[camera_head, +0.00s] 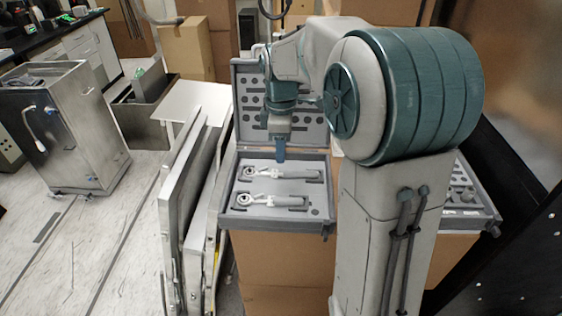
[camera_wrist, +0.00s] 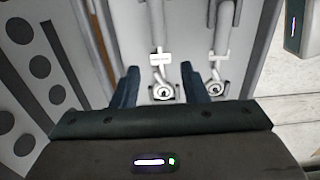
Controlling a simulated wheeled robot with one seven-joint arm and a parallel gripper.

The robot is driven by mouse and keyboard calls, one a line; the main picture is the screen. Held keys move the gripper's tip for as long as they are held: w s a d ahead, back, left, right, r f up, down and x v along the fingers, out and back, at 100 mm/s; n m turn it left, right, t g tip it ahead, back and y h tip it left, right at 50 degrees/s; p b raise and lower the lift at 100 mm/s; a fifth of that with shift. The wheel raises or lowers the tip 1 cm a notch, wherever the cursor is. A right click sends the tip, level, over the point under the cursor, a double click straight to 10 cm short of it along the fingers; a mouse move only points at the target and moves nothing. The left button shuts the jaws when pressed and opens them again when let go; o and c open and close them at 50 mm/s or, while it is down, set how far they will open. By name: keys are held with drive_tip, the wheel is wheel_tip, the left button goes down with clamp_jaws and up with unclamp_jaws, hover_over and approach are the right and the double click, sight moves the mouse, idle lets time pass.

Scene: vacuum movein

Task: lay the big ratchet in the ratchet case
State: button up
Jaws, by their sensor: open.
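The ratchet case (camera_head: 318,212) stands open on cardboard boxes, its grey lid (camera_head: 243,110) raised at the back. Two silver ratchets lie in its tray: one nearer the lid (camera_head: 292,173) and one nearer the front (camera_head: 270,201). They look alike in length; I cannot tell which is the big one. My gripper (camera_head: 281,155) points down over the back of the tray. In the wrist view its open fingers (camera_wrist: 160,70) are apart, with the ratchet nearer the lid (camera_wrist: 157,57) showing between them and the other (camera_wrist: 215,60) to the right. Nothing is visibly held.
Another grey case (camera_head: 475,208) with small parts shows at the right, partly hidden by my arm. Metal panels (camera_head: 190,200) lean left of the boxes. A metal cabinet (camera_head: 70,125) stands far left. The floor (camera_head: 90,245) at left is mostly clear.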

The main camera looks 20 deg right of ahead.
wheel_tip(320, 180, up, 5)
drive_tip(key=s+m+t, duration=0.2)
drive_tip(key=s+m, duration=0.5)
drive_tip(key=s, duration=0.4)
drive_tip(key=s+f+m+t, duration=0.1)
drive_tip(key=s+f+m, duration=0.5)
drive_tip(key=s, duration=0.4)
drive_tip(key=shift+s+m, duration=0.2)
drive_tip(key=shift+m, duration=0.5)
